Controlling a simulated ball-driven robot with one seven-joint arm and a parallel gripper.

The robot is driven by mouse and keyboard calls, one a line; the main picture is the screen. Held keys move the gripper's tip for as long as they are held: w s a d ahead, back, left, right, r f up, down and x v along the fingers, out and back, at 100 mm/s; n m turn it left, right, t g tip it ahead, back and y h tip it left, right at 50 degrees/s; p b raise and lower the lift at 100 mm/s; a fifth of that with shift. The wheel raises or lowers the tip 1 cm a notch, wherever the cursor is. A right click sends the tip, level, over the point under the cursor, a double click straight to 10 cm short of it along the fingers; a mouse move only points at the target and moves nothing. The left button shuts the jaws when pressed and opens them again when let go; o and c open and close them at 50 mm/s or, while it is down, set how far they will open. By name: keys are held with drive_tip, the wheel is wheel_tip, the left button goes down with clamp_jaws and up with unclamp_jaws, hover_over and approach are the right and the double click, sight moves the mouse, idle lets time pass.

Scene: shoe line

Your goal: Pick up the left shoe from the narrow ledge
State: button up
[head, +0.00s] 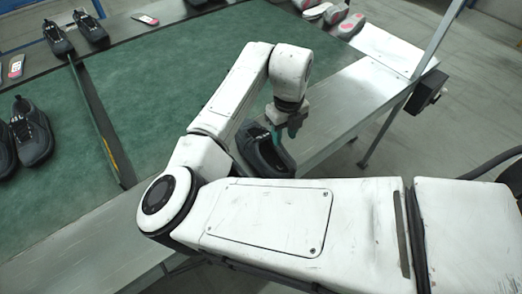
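A dark grey shoe (262,157) sits on the narrow metal ledge (335,117) along the near side of the green belt. Its opening faces up, and my arm hides part of its near side. My gripper (285,133) points down from above, with its teal fingertips at the shoe's upper right edge. I cannot tell whether the fingertips touch the shoe or have any of it between them. The shoe appears to rest on the ledge.
A pair of dark shoes (32,132) stands on the green belt (150,95) at the left. More dark shoes (75,33) stand at the far left edge, and pink-soled shoes (335,14) at the back. A slanted metal post (436,40) and black box (428,90) stand at right.

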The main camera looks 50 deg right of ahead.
sight(284, 145)
drive_tip(key=shift+d+f+p, duration=0.15)
drive_tip(key=shift+f+p, duration=0.1)
drive_tip(key=shift+f, duration=1.45)
drive_tip(key=shift+d+f+p, duration=0.1)
drive_tip(key=shift+f+p, duration=0.1)
drive_tip(key=shift+f, duration=1.45)
drive_tip(key=shift+c, duration=0.3)
clamp_jaws()
drive_tip(key=shift+r, duration=0.1)
